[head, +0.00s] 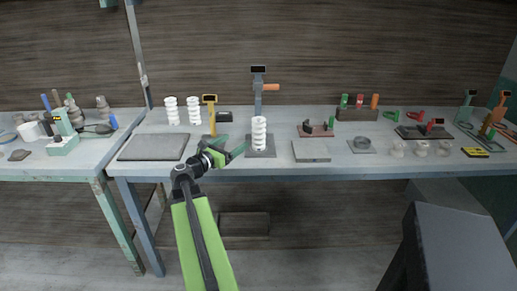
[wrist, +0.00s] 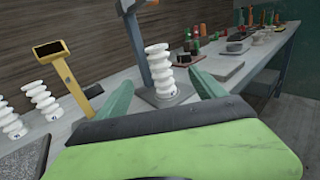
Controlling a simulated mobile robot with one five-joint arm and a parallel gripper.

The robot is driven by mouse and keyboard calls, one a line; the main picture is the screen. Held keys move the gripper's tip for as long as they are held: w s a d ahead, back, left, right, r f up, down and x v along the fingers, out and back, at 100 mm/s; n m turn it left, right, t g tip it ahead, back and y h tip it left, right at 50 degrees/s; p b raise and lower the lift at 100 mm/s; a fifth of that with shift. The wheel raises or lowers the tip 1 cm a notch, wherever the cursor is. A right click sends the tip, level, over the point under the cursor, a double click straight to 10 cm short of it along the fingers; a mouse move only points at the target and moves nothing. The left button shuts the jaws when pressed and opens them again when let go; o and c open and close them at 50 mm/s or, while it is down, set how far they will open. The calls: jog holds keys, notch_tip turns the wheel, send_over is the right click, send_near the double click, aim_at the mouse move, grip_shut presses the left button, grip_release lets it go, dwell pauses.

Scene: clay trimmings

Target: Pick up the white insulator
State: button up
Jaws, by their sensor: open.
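A white ribbed insulator (head: 259,133) stands upright on the grey base plate (head: 262,153) of a grey stand with an orange handle. It also shows in the wrist view (wrist: 160,72), ahead of my gripper and between its fingers in the picture. Two more white insulators (head: 172,111) (head: 194,110) stand at the back left; they also show at the left of the wrist view (wrist: 41,101). My gripper (head: 233,146) is open and empty, to the left of the insulator on the stand and apart from it. Its green fingers (wrist: 161,96) are spread.
A yellow post with a display (head: 210,113) stands left of the stand, close behind my gripper. A dark flat slab (head: 153,147) lies at the left. A grey block (head: 310,151) and several small parts lie to the right. A grey box shape (head: 455,250) stands in front at lower right.

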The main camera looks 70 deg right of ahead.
aim_at(255, 128)
jog(key=x, duration=1.7)
jog(key=shift+d+f, duration=0.2)
jog(key=shift+f, duration=0.15)
grip_shut()
